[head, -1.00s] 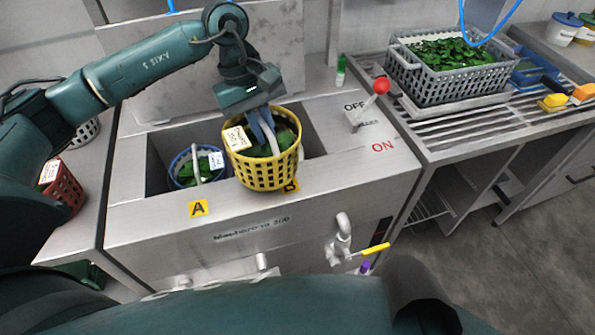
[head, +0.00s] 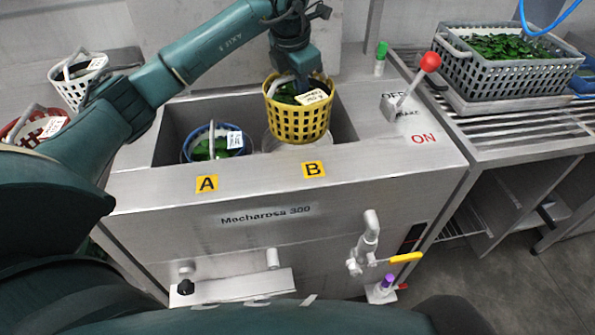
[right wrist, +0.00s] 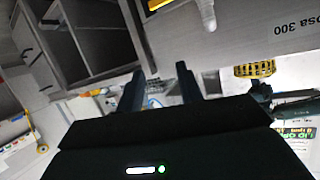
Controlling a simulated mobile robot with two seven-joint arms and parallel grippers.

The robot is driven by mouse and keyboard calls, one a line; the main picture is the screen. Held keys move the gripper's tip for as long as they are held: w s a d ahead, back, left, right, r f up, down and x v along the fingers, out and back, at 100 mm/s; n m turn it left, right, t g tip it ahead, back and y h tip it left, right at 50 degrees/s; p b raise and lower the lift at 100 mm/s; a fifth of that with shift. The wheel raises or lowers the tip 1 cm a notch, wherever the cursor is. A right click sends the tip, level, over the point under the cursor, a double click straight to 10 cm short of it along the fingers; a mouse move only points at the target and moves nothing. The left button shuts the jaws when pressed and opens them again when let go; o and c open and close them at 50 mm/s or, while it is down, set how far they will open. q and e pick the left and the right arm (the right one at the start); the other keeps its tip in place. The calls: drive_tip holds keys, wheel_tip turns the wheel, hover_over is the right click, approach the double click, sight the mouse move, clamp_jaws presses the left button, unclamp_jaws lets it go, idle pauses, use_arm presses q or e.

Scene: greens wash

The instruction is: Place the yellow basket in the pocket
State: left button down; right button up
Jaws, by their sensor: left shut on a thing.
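The yellow basket (head: 299,122) holds green leaves and has a white tag. My left gripper (head: 303,88) is shut on its handle. The basket hangs nearly upright over the right part of the machine's sunken well, above the label B (head: 313,169). A pale round pocket rim (head: 270,142) shows partly behind and below it; the basket hides the rest. I cannot tell whether its bottom touches the rim. The blue basket (head: 211,148) with leaves sits in the well behind label A (head: 206,184). My right gripper (right wrist: 161,88) has its fingers apart and appears empty.
A red-knobbed lever (head: 414,82) stands to the right, by a green-capped tube (head: 380,58). A grey crate of leaves (head: 497,65) is on the slatted rack. A white basket (head: 77,84) and a red basket (head: 38,128) stand at left. A yellow-handled tap (head: 404,257) juts from the front.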

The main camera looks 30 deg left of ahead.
use_arm(q)
drive_tip(key=f+n, duration=0.1)
drive_tip(key=f+n+b, duration=0.1)
drive_tip(key=w+f+b, duration=0.1)
drive_tip(key=shift+w+a+n+y, duration=0.1)
drive_tip(key=shift+a+n+y, duration=0.2)
drive_tip(key=shift+a+n, duration=0.1)
drive_tip(key=shift+w+a+f+n+b, duration=0.1)
drive_tip(key=shift+a+f+n+b, duration=0.05)
drive_tip(key=shift+f+n+b, duration=0.15)
drive_tip(key=shift+w+a+f+n+b, duration=0.1)
drive_tip(key=shift+f+n, duration=0.1)
drive_tip(key=shift+n, duration=0.2)
wheel_tip(320, 180, down, 6)
drive_tip(key=shift+f, duration=0.1)
drive_tip(key=shift+f+b, duration=0.45)
drive_tip(key=shift+f, duration=1.35)
use_arm(e)
drive_tip(key=shift+f, duration=0.85)
use_arm(q)
drive_tip(key=shift+f, duration=0.15)
drive_tip(key=c, duration=1.5)
unclamp_jaws()
drive_tip(key=shift+y, duration=0.3)
use_arm(e)
drive_tip(key=shift+n, duration=0.3)
